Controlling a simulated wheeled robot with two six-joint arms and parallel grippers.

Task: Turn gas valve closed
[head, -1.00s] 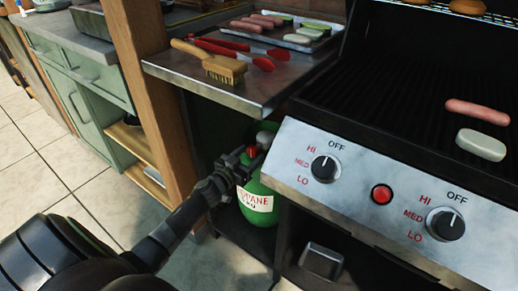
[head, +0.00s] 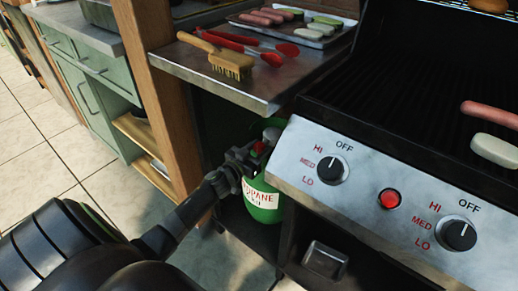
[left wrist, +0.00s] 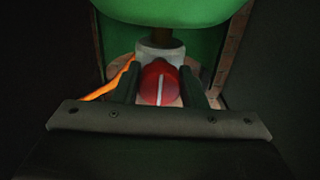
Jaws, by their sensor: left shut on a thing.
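The gas valve is a red knob with a white line (left wrist: 160,84) on top of the green propane tank (head: 262,196). In the left wrist view the knob sits between the two fingers of my left gripper (left wrist: 172,88), with its white line running nearly straight along the picture's height. In the head view my left gripper (head: 244,160) reaches in from the left at the tank's top and is shut on the red knob (head: 259,147). The tank stands upright in the shaded space under the side shelf. My right gripper is not in view.
The metal side shelf (head: 262,92) overhangs the tank and holds a brush (head: 228,62), red tongs (head: 255,45) and a tray of food. The grill's control panel (head: 300,170) is close on the right. A wooden post (head: 150,90) stands to the left. An orange hose (left wrist: 105,90) runs beside the valve.

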